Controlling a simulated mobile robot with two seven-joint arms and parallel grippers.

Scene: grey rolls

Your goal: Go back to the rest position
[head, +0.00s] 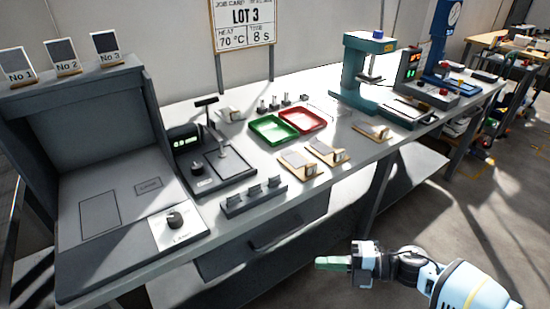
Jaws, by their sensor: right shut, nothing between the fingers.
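My right gripper (333,263) is at the bottom of the head view, in front of the workbench and apart from it. Its greenish fingers are together and hold nothing. My right arm comes in from the lower right corner. My left gripper is outside the view.
The long grey workbench (335,185) carries a dark booth (75,125) at left, a green tray (273,130), a red tray (303,119), several wooden holders and a teal press (358,75). A drawer (275,235) is under the front edge. Floor at right is clear.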

